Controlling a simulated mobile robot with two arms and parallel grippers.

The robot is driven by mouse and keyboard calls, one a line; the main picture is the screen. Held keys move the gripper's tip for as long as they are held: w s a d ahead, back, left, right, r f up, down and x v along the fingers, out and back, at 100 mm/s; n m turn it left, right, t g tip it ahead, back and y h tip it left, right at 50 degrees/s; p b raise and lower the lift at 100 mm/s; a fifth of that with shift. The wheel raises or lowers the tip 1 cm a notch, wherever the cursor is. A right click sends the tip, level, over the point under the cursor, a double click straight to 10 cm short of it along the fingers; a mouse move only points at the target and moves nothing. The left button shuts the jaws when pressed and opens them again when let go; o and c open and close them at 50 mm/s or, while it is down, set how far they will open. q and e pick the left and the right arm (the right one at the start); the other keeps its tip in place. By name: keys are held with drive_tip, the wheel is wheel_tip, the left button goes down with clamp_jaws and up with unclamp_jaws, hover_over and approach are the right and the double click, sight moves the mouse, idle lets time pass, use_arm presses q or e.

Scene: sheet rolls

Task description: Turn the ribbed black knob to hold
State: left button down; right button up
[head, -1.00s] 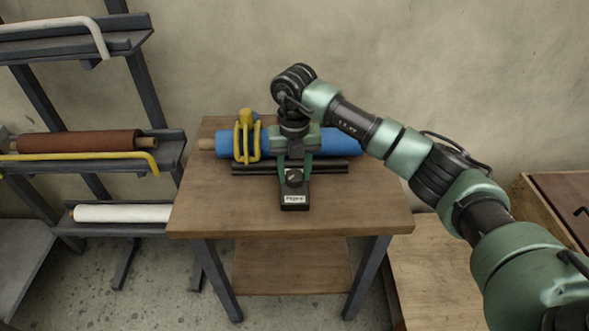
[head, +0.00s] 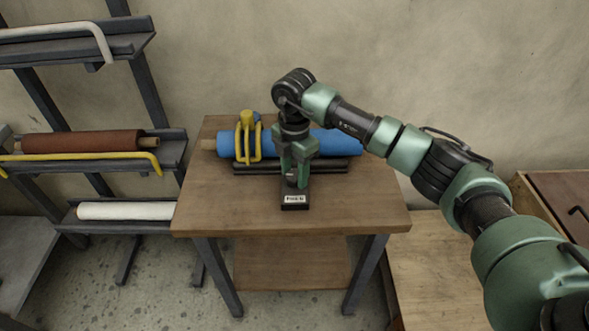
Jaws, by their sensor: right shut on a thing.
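The ribbed black knob (head: 291,181) sits on a small black box (head: 294,206) with a white label, near the middle of the wooden table. The label's word is too small to read surely. My right gripper (head: 291,182) reaches down over the box from above. Its two green fingers are closed in on the knob, one on each side, and hide most of it. The knob's pointer cannot be made out. My left gripper is not in view.
A blue roll (head: 336,142) with a yellow clamp (head: 247,138) lies on a dark cradle behind the box. The wooden table (head: 210,205) is clear at its front left and right. A rack (head: 173,148) with a brown roll (head: 80,142) and a white roll (head: 125,211) stands at left.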

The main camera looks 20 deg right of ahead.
drive_tip(key=m+p, duration=0.2)
drive_tip(key=m, duration=0.4)
drive_tip(key=shift+r+m, duration=0.15)
drive_tip(key=shift+m, duration=0.15)
drive_tip(key=m+p, duration=0.1)
drive_tip(key=m, duration=0.1)
drive_tip(key=shift+m, duration=0.3)
drive_tip(key=shift+r+m+p, duration=0.1)
drive_tip(key=shift+m+p, duration=0.8)
drive_tip(key=m+p, duration=0.5)
drive_tip(key=p, duration=0.7)
drive_tip(key=shift+s+m, duration=0.1)
drive_tip(key=shift+m, duration=0.2)
drive_tip(key=shift+f+m+p, duration=0.2)
drive_tip(key=shift+m+p, duration=0.2)
drive_tip(key=shift+p, duration=0.6)
drive_tip(key=o, duration=1.4)
drive_tip(key=shift+c, duration=0.2)
